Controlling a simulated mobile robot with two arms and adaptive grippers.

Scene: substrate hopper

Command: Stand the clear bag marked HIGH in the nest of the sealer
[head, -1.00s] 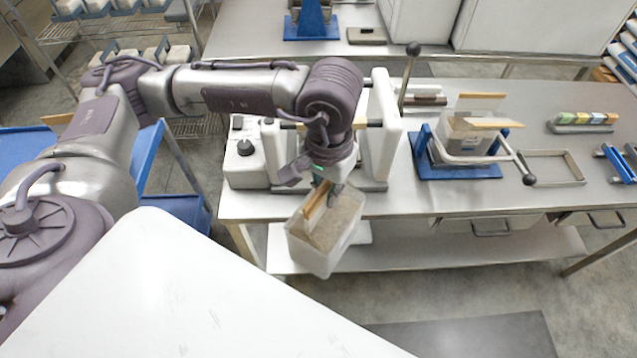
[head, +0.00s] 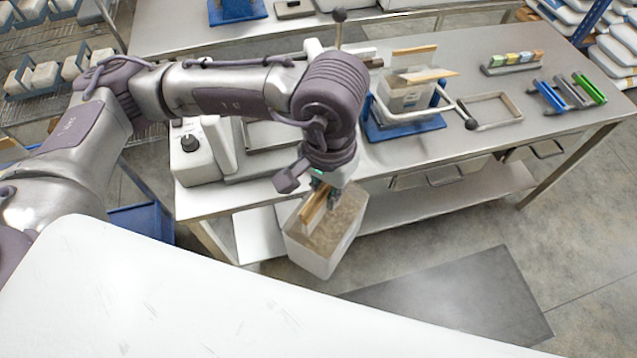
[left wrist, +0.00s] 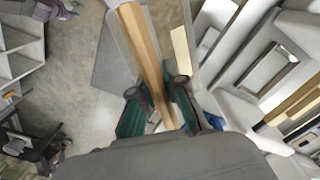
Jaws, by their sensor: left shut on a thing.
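My left gripper (head: 325,187) is shut on the wooden strip at the top of a clear bag (head: 322,245) with brown filling. The bag hangs in front of the bench, slightly tilted; no marking on it can be read. In the left wrist view the green-padded fingers (left wrist: 160,103) close on the pale wooden strip (left wrist: 140,45). A white machine with a knob box (head: 195,150), apparently the sealer, stands on the bench's left end, partly hidden behind my arm. Its nest cannot be made out clearly. My right gripper is out of view.
A blue stand (head: 410,128) on the steel bench (head: 470,85) holds another clear bag (head: 405,93) with wooden strips. An empty metal frame (head: 490,109), a row of coloured blocks (head: 513,62) and coloured clips (head: 570,92) lie farther right. A dark mat (head: 460,305) covers open floor.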

